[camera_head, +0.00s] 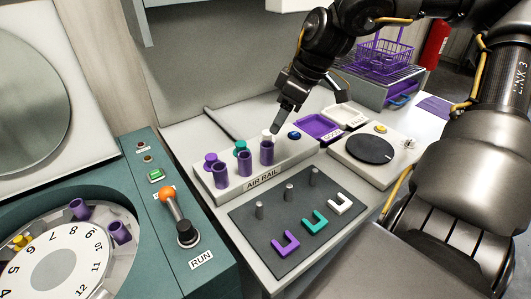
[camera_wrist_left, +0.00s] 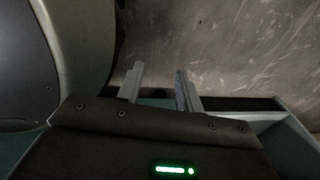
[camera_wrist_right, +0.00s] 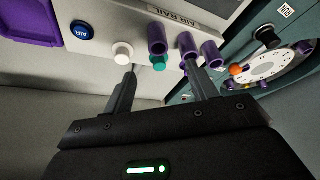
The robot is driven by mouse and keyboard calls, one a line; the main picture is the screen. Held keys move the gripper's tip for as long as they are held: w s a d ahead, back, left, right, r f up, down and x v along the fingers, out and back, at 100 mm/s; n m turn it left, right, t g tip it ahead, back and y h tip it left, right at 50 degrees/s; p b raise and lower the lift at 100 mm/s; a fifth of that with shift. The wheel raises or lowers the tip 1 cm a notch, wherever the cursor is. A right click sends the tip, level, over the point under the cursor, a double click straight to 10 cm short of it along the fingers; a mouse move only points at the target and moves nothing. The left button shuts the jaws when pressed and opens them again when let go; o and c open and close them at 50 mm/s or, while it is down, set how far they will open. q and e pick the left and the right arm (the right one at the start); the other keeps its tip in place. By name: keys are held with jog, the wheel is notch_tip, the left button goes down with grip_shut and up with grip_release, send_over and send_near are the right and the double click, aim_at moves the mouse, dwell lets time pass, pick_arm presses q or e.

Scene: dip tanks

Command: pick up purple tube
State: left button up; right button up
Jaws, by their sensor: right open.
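Three purple tubes stand upright in a row on the grey AIR RAIL block: a left tube (camera_head: 221,175), a middle tube (camera_head: 245,163) and a right tube (camera_head: 267,152). They also show at the top of the right wrist view, the nearest-to-centre one (camera_wrist_right: 157,40) beside the others. Two more purple tubes sit tilted in the round rotor, one (camera_head: 78,209) behind the other (camera_head: 119,232). My right gripper (camera_wrist_right: 160,68) is open and empty, above and behind the rail's right end. My left gripper (camera_wrist_left: 159,80) is open and empty, away from the tubes.
White (camera_head: 267,134), teal (camera_head: 240,146) and purple (camera_head: 210,158) knobs stand behind the railed tubes. A dark mat (camera_head: 265,245) with pegs and coloured U-shaped pieces lies in front. A lever with an orange ball (camera_head: 167,194) rises on the left. A purple tray (camera_head: 317,128) lies beyond.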

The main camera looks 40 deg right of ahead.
send_over(268, 146)
jog(key=s, duration=0.3)
notch_tip(268, 146, down, 5)
jog(key=shift+p+x, duration=0.4)
jog(key=shift+x, duration=2.35)
jog(key=shift+a, duration=0.1)
jog(key=shift+c, duration=0.9)
jog(key=c, duration=0.7)
jog(key=shift+c, duration=1)
pick_arm(q)
jog(key=shift+s+d+r, duration=0.15)
jog(key=shift+s+d, duration=0.1)
jog(key=shift+s, duration=0.25)
jog(key=shift+s+d+r, duration=0.1)
jog(key=shift+s+d, duration=0.15)
jog(key=shift+s, duration=0.2)
